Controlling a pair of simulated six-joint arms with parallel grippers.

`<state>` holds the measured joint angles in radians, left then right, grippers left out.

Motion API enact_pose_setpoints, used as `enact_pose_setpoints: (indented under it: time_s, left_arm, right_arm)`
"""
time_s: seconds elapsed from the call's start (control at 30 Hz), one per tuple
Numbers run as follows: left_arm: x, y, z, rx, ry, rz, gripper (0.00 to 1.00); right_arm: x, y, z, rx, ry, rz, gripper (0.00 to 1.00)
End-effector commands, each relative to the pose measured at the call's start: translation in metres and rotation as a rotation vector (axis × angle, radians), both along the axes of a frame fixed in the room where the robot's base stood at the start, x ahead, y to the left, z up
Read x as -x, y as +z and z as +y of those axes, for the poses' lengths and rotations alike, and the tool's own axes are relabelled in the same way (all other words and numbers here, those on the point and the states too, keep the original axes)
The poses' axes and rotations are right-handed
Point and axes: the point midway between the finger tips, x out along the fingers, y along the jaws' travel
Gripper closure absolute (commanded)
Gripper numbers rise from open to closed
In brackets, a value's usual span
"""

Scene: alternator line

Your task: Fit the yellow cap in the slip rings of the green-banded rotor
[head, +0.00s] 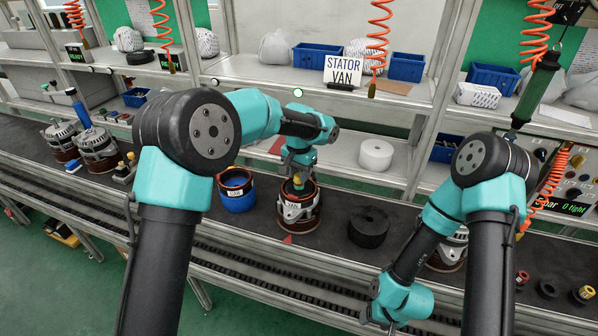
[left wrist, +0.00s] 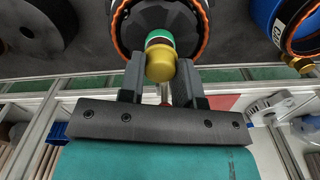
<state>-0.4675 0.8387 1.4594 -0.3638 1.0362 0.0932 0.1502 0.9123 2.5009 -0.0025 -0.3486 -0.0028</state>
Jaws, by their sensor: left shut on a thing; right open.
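The yellow cap (left wrist: 160,66) is between the fingers of my left gripper (left wrist: 158,84) in the left wrist view. The green band (left wrist: 158,38) of the rotor shows just beyond the cap, close to it and roughly in line. I cannot tell whether the cap is seated. The rotor's dark body (left wrist: 130,25) sits inside a copper-ringed stator, which stands on the bench in the head view (head: 298,212). There, my left gripper (head: 298,181) is directly above it, pointing down. My right gripper (head: 392,326) is open, low at the front and partly cut off by the frame.
A blue-bodied unit (head: 237,196) stands left of the stator. A black ring stack (head: 368,228) stands to its right, and a white roll (head: 376,155) behind. A green tool (head: 538,88) hangs at right. Small capped parts (head: 585,293) stand on the far right bench.

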Motion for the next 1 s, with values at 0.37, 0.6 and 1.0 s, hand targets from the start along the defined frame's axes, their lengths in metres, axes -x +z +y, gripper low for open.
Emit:
enact_pose_setpoints:
  time_s: [0.37,0.6,1.0]
  left_arm:
    - [0.0002,-0.0079,0.0002,-0.001,0.0,0.002,0.9]
    - [0.0002,-0.0101,0.0,-0.001,0.0,0.001,0.6]
    - [0.0001,-0.0098,0.0,-0.001,0.0,0.001,0.39]
  right_arm:
    - [0.0,0.0,0.0,0.0,0.0,0.0,0.36]
    - [0.0,0.0,0.0,0.0,0.0,0.0,0.36]
    - [0.0,0.0,0.0,0.0,0.0,0.0,0.36]
